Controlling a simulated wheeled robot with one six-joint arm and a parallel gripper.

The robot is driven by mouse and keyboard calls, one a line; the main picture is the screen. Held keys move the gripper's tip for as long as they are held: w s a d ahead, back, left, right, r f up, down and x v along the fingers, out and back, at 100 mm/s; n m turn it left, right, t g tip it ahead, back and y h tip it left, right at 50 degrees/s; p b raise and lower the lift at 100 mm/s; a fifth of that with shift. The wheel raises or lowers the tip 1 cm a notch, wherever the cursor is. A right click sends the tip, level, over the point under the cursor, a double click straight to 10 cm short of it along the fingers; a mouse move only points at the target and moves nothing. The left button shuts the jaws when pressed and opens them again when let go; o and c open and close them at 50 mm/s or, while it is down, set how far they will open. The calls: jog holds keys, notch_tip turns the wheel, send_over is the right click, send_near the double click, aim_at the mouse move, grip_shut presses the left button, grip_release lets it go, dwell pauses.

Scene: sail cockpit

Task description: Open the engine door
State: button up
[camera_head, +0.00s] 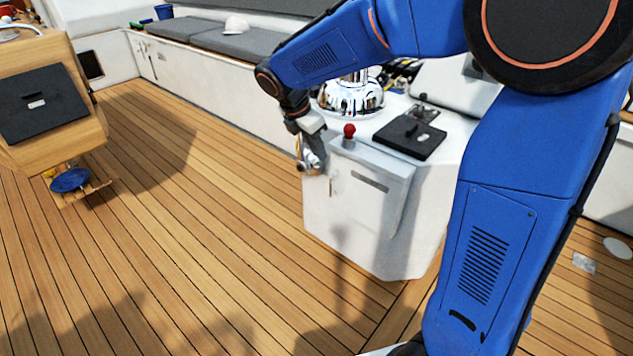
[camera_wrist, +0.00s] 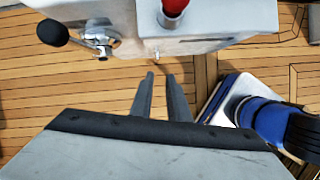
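The engine door (camera_head: 365,205) is a pale panel with a dark slot on the front of the white cockpit box (camera_head: 425,215); it looks shut. A small handle (camera_head: 331,183) sits near its left edge. In the wrist view, a small metal pin (camera_wrist: 157,55) sticks out from the white box, just beyond the fingertips. My gripper (camera_head: 313,163) is at the box's left upper corner, beside the door. Its two fingers (camera_wrist: 160,75) are a little apart with floor visible between them, holding nothing. Whether they touch the door is hidden in the head view.
A red knob (camera_head: 349,131) stands above the door. A black-knobbed chrome lever (camera_wrist: 100,40) is on the box's side. A black hatch (camera_head: 410,137) lies on top. The wood floor (camera_head: 220,230) in front is clear; a wooden cabinet (camera_head: 40,95) stands at left.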

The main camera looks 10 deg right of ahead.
aim_at(331, 183)
jog(key=x, duration=1.7)
jog(key=shift+w+a+f, duration=0.15)
jog(key=shift+w+f, duration=0.1)
jog(key=shift+w, duration=0.05)
grip_shut()
dwell(0.9)
